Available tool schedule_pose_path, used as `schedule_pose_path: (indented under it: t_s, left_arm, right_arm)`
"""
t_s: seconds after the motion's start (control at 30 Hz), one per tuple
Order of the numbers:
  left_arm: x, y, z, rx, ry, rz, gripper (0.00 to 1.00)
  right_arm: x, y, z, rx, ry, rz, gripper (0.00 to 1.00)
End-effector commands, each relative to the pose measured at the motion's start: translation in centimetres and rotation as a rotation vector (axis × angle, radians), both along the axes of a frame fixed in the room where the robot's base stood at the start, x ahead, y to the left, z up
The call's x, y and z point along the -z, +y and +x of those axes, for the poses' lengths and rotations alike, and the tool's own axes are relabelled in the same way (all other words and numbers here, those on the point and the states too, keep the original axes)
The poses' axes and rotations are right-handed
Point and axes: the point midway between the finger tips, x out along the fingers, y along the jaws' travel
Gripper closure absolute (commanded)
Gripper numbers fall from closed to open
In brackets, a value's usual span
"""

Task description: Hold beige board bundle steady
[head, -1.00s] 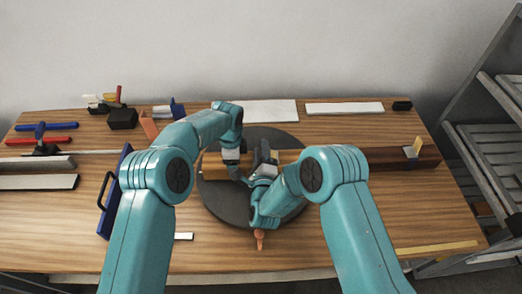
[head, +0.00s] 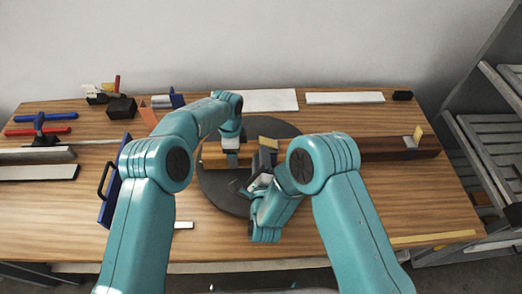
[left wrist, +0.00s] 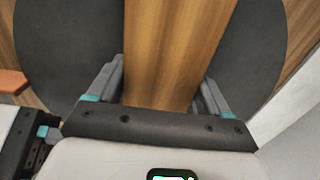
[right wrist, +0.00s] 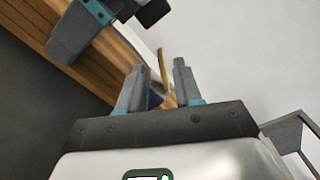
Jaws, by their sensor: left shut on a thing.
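The board bundle (head: 212,158) is a tan-brown wooden bar lying across a dark round disc (head: 225,196). My left gripper (head: 231,155) reaches down over the bundle and is shut on it. In the left wrist view the bundle (left wrist: 175,45) runs between the two fingers. My right gripper (head: 262,168) is beside the bundle, right of the left one. In the right wrist view its fingers (right wrist: 160,80) stand apart, with a thin tan piece (right wrist: 164,72) showing in the gap without clear contact. In the head view a tan block (head: 268,141) shows by that gripper.
A long dark brown beam (head: 380,149) extends to the right, with a small grey fixture (head: 410,143) near its end. A blue panel with a handle (head: 112,190) stands at left. White boards (head: 270,100) lie at the back.

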Motion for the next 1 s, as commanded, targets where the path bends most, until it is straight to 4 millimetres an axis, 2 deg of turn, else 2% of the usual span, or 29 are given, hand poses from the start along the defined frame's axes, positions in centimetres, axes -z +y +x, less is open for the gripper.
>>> schedule_pose_path:
  t_s: [0.2, 0.4, 0.73, 0.77, 0.8, 0.87, 1.0]
  left_arm:
    - [-0.1, 0.0, 0.0, -0.001, -0.002, -0.002, 0.98]
    - [-0.1, 0.0, 0.0, -0.001, -0.002, -0.002, 0.98]
    - [-0.1, 0.0, 0.0, -0.001, -0.002, -0.001, 0.98]
    - [-0.1, 0.0, 0.0, -0.001, -0.002, -0.001, 0.98]
    - [-0.1, 0.0, 0.0, -0.001, -0.002, -0.001, 0.98]
    - [-0.1, 0.0, 0.0, -0.001, -0.002, -0.001, 0.98]
    - [-0.1, 0.0, 0.0, -0.001, -0.002, -0.001, 0.98]
  right_arm:
    - [-0.1, -0.1, 3.7, 0.005, -0.004, 0.002, 0.66]
    - [-0.1, -0.1, 6.3, 0.002, -0.002, 0.000, 0.66]
    - [0.0, -0.1, 6.9, 0.000, -0.001, 0.000, 0.66]
    - [0.0, -0.1, 6.9, 0.000, -0.001, 0.000, 0.69]
    - [0.0, -0.1, 6.9, 0.000, -0.001, 0.000, 0.82]
    - [-0.1, -0.1, 6.9, 0.000, -0.001, 0.000, 1.00]
    - [0.0, -0.1, 6.9, 0.000, -0.001, -0.001, 1.00]
